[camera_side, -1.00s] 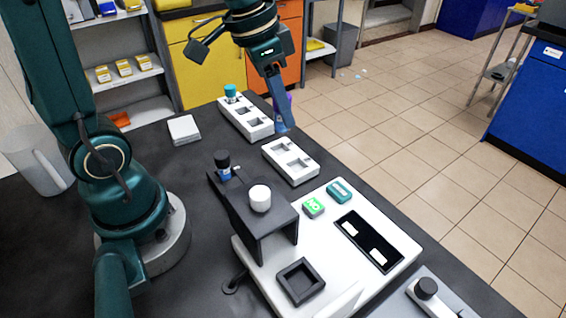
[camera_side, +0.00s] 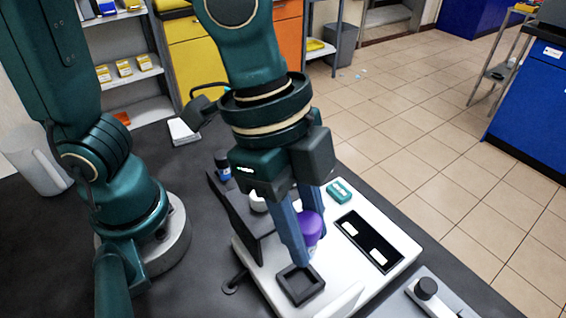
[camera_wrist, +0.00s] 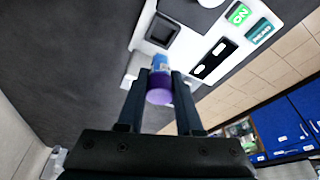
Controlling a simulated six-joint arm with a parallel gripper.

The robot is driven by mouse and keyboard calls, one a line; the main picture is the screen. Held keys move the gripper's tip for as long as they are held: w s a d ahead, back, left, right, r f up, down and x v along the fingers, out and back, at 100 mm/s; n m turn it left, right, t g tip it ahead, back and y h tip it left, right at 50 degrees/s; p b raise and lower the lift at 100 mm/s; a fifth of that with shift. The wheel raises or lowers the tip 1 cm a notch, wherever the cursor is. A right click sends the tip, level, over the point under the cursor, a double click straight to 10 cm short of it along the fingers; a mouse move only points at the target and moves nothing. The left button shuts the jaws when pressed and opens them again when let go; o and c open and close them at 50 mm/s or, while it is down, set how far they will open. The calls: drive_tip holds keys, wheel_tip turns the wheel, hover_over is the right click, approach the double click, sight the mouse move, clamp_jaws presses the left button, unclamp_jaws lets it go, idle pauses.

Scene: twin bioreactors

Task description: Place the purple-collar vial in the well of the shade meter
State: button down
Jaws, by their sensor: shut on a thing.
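The purple-collar vial (camera_side: 309,228) is held between the fingers of my gripper (camera_side: 304,250), which is shut on it. In the wrist view the purple collar (camera_wrist: 159,92) faces the camera and the blue body (camera_wrist: 160,63) points away, toward the meter. The shade meter (camera_side: 262,272) is a white base with a square black-rimmed well (camera_side: 313,297) near its front. The well also shows in the wrist view (camera_wrist: 151,41), just beyond the vial. The vial appears above and slightly behind the well; its lower end is hidden by a finger in the side view.
A dark raised stand carries a white knob (camera_side: 257,203) and a dark-capped vial (camera_side: 222,164) behind it. A black display (camera_side: 366,243) and teal READ button (camera_side: 339,191) lie right of the well; a green ON button (camera_wrist: 238,14) shows in the wrist view. A knobbed grey device (camera_side: 426,290) stands front right.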

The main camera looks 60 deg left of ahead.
wheel_tip(320, 180, down, 8)
drive_tip(key=shift+f, duration=0.1)
idle(0.4)
drive_tip(key=shift+f, duration=0.1)
drive_tip(key=c, duration=0.6)
unclamp_jaws()
